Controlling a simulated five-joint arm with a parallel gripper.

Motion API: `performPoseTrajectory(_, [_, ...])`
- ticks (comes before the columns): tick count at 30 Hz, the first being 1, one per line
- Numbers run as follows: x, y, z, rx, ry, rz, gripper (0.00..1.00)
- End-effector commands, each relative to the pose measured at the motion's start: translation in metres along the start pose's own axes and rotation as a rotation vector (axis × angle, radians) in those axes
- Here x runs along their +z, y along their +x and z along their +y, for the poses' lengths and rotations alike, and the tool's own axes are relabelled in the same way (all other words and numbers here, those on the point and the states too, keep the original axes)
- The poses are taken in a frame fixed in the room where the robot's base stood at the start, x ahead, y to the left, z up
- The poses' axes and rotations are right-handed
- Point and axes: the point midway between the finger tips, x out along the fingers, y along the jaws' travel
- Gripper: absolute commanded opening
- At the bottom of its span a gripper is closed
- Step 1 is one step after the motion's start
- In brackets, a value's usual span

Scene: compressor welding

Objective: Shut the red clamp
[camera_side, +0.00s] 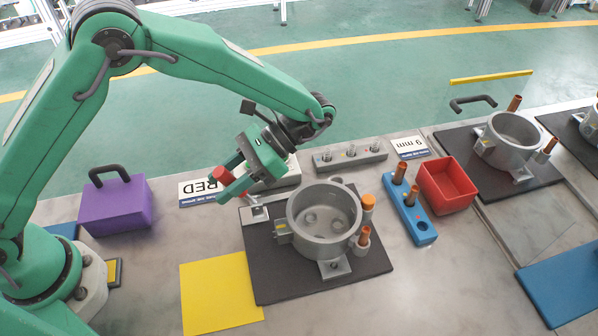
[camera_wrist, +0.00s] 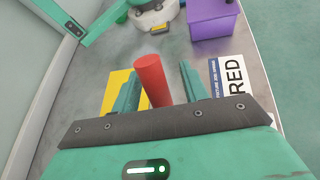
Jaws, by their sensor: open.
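The red clamp handle (camera_side: 225,177) stands up at an angle from the clamp's metal base (camera_side: 254,214), at the left of the grey compressor pot (camera_side: 322,222). In the wrist view the red handle (camera_wrist: 152,80) is a cylinder between my two fingers. My gripper (camera_side: 226,189) is open around the handle, one finger on either side. In the wrist view my gripper (camera_wrist: 160,90) shows gaps beside the handle, wider on the right. The lower part of the clamp is hidden by my gripper in the wrist view.
A yellow sheet (camera_side: 219,296) lies left of the black mat (camera_side: 300,290) under the pot. A purple box (camera_side: 116,205) and a RED label (camera_side: 205,189) are at the left. A blue holder (camera_side: 410,212) and red bin (camera_side: 447,186) stand right of the pot.

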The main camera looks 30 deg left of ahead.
Motion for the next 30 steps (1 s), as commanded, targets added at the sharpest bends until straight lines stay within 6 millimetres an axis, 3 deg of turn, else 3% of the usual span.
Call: performPoseTrajectory(30, [-0.012,0.044,-0.01,-0.075,0.091,0.47,0.44])
